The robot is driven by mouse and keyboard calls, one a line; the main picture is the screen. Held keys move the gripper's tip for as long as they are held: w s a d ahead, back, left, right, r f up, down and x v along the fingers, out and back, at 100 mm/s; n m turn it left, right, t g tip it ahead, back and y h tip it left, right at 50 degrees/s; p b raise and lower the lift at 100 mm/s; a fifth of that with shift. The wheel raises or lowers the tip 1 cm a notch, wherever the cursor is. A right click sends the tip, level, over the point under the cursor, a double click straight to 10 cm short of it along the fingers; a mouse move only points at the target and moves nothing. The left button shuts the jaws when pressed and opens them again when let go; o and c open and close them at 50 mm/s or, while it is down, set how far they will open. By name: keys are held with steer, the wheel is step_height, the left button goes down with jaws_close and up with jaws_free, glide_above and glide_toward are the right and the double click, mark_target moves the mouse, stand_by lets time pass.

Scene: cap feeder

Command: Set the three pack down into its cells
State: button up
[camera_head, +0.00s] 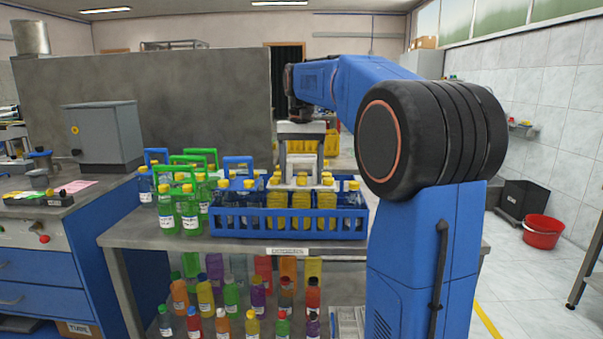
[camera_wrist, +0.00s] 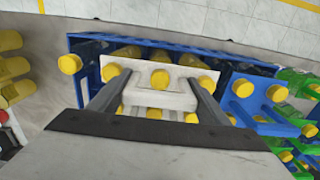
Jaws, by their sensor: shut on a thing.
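The three pack is a white carrier (camera_wrist: 146,101) with yellow-capped bottles; its white handle (camera_head: 302,147) shows in the head view. My gripper (camera_wrist: 158,100) is shut on this carrier, one finger at each side. In the head view my gripper (camera_head: 302,130) is over the middle of the blue crate (camera_head: 290,222). Yellow bottles (camera_head: 302,207) stand upright behind the crate's front rails below the carrier. Their caps are about level with those of the neighbouring dark blue bottles. The cell floors are hidden, so I cannot tell whether the pack rests on them.
Dark blue bottles (camera_head: 228,206) fill the crate's left part, and more (camera_head: 352,207) stand at its right end. Green packs (camera_head: 180,205) with tall handles stand close to the crate's left on the grey table (camera_head: 140,232). A lower shelf holds several colored bottles (camera_head: 205,295).

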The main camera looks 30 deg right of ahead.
steer(key=shift+f, duration=0.45)
steer(key=o, duration=2.1)
steer(key=shift+c, duration=0.2)
step_height(320, 180, up, 17)
steer(key=shift+r, duration=0.2)
steer(key=shift+s, duration=0.1)
steer(key=s+a+f+n+t, duration=0.35)
steer(key=s+a+f, duration=0.75)
steer(key=s+f, duration=0.4)
steer(key=s+a+f+n, duration=0.1)
steer(key=s+a+f, duration=0.1)
steer(key=s+f, duration=0.5)
steer(key=s+a+f+n+t, duration=0.1)
steer(key=s+f, duration=0.7)
steer(key=f, duration=0.8)
steer(key=shift+a+f+n, duration=0.25)
steer(key=shift+a+n, duration=0.4)
steer(key=shift+a, duration=0.3)
